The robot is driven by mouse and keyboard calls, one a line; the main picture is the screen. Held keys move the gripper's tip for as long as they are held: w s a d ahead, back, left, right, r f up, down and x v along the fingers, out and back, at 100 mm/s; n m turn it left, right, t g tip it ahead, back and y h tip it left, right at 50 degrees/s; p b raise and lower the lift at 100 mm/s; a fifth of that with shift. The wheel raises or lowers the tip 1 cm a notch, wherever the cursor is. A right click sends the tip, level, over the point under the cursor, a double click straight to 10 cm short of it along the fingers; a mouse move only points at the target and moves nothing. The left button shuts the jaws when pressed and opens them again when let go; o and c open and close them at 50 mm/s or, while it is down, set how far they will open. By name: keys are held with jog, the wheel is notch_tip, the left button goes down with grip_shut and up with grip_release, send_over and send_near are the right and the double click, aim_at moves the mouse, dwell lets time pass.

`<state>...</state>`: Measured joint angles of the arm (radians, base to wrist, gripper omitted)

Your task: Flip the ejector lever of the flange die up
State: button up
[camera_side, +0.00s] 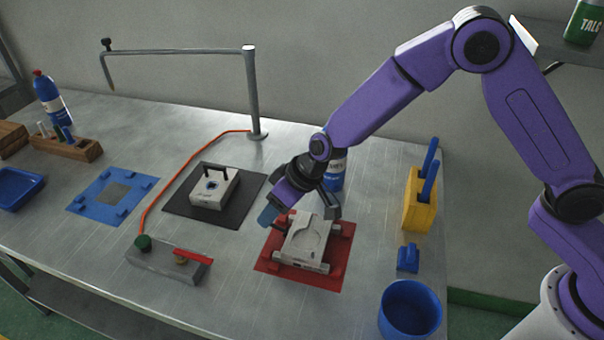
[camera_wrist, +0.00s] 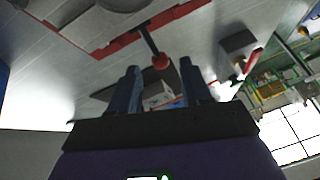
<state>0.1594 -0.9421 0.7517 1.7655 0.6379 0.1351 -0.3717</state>
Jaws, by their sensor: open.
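The flange die (camera_side: 308,238) is a pale grey block with a round recess, lying in a red fixture (camera_side: 325,280). In the wrist view the die (camera_wrist: 125,3) shows at the top edge. Its ejector lever is a dark rod with a red ball knob (camera_wrist: 161,61), sticking out from the die's side. In the side view the knob is hidden by my gripper. My gripper (camera_side: 268,214) is open beside the left side of the die. In the wrist view the knob appears just beyond and between the fingertips (camera_wrist: 160,75); I cannot tell whether they touch it.
A second grey die (camera_side: 214,191) with a dark handle stands on a black mat to the left. A grey block with a red-handled valve (camera_side: 193,257) is front left. A blue bottle (camera_side: 336,172) stands close behind my gripper. A yellow holder (camera_side: 419,202) and blue cup (camera_side: 409,310) are right.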

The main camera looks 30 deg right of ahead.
jog(key=v, duration=1.5)
jog(key=s+d+n+g+h, duration=0.3)
jog(key=s+d+n, duration=0.3)
jog(key=s+d, duration=1.6)
jog(key=s+h, duration=0.1)
jog(key=s, duration=0.3)
jog(key=shift+d, duration=0.25)
jog(key=shift+s+r, duration=0.1)
